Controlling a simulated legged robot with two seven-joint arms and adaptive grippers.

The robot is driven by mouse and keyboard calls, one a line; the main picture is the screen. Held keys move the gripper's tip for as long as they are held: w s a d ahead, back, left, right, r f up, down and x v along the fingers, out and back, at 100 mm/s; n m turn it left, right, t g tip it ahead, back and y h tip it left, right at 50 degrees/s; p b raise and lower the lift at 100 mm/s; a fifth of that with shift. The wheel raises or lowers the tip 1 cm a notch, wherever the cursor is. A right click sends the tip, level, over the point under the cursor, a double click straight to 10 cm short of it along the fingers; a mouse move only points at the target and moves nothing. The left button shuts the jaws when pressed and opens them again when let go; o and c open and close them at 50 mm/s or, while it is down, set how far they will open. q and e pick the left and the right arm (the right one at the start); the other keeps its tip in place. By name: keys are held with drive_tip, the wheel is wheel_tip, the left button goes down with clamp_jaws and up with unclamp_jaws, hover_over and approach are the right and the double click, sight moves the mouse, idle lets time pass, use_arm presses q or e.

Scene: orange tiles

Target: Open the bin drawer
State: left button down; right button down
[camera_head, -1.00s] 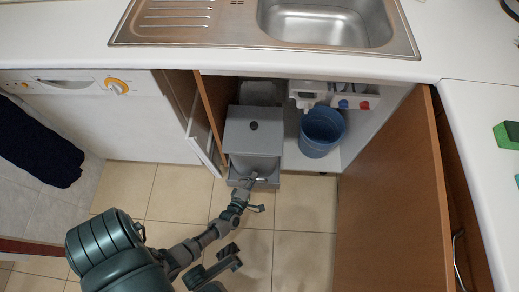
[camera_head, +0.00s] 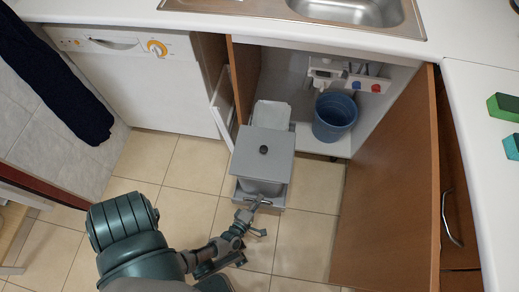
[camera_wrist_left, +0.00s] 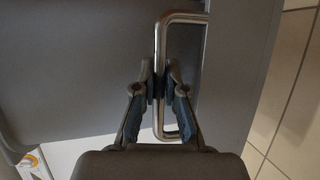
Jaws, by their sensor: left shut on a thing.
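The grey bin drawer (camera_head: 277,197) stands out of the open cabinet under the sink, with a grey lidded bin (camera_head: 265,152) on it. My left gripper (camera_head: 254,207) is at the front of the drawer. In the left wrist view, my left gripper (camera_wrist_left: 160,84) is shut on the metal bar handle (camera_wrist_left: 187,18) of the drawer front, with one finger on each side of the bar. My right gripper is not in view.
An open wooden door (camera_head: 390,180) stands to the right of the drawer. A blue bucket (camera_head: 335,116) is inside the cabinet. A white washing machine (camera_head: 130,80) stands at left. The tiled floor (camera_head: 305,245) in front is clear.

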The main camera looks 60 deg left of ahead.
use_arm(q)
drive_tip(key=shift+s+d+f, duration=0.2)
drive_tip(key=shift+s+d, duration=0.15)
drive_tip(key=shift+s, duration=0.1)
drive_tip(key=shift+d, duration=0.1)
drive_tip(key=c, duration=1.2)
unclamp_jaws()
drive_tip(key=shift+r, duration=0.1)
